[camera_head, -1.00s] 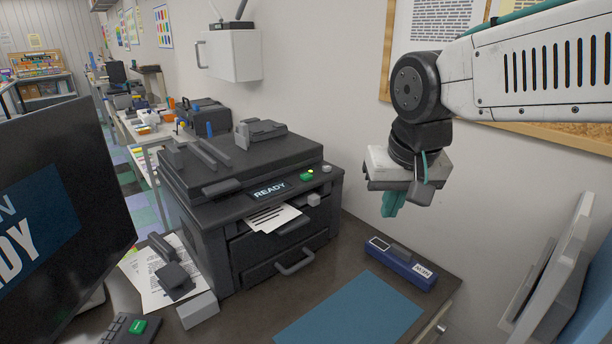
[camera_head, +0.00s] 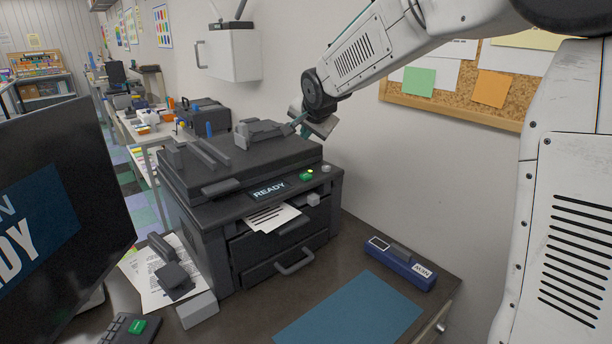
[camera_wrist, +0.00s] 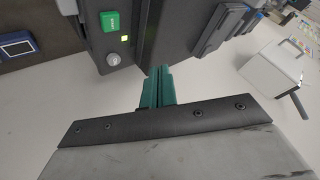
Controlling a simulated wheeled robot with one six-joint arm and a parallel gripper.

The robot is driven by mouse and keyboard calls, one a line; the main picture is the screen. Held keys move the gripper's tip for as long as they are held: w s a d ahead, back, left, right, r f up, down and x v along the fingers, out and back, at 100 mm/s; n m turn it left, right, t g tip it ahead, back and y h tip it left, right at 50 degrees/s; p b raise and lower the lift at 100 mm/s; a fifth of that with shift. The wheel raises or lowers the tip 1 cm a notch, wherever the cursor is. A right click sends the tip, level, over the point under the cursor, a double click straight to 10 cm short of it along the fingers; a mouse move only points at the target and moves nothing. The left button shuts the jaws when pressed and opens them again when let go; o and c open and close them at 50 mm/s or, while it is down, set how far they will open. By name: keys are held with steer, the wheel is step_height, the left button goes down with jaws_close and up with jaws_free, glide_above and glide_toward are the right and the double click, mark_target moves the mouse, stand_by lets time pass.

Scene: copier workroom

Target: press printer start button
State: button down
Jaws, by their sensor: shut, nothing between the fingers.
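The dark printer (camera_head: 190,212) stands on the desk with a "READY" display (camera_head: 268,189) on its front panel. Its green start button (camera_head: 306,176) is at the panel's right end, with a small lit yellow-green light by it. In the wrist view the green button (camera_wrist: 110,21) is at the upper left, above a round grey knob (camera_wrist: 113,59). My gripper (camera_head: 301,124) is above the printer's back right corner, behind the button. Its teal fingers (camera_wrist: 157,86) are shut and empty, apart from the button in the wrist view. Whether they touch the printer's edge, I cannot tell.
A printed sheet (camera_head: 273,217) sticks out of the printer's front. A blue labelled device (camera_head: 401,266) and blue mat (camera_head: 350,312) lie at the desk's right. A monitor (camera_head: 60,215) stands at left. A white wall box (camera_head: 232,56) hangs behind the printer.

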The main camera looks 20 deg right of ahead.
mark_target(307, 177)
steer(key=shift+f, duration=0.15)
steer(key=shift+f, duration=4.3)
steer(key=shift+f, duration=0.1)
steer(key=shift+f, duration=0.3)
steer(key=shift+f, duration=0.4)
steer(key=shift+r, duration=0.85)
steer(key=shift+r, duration=0.1)
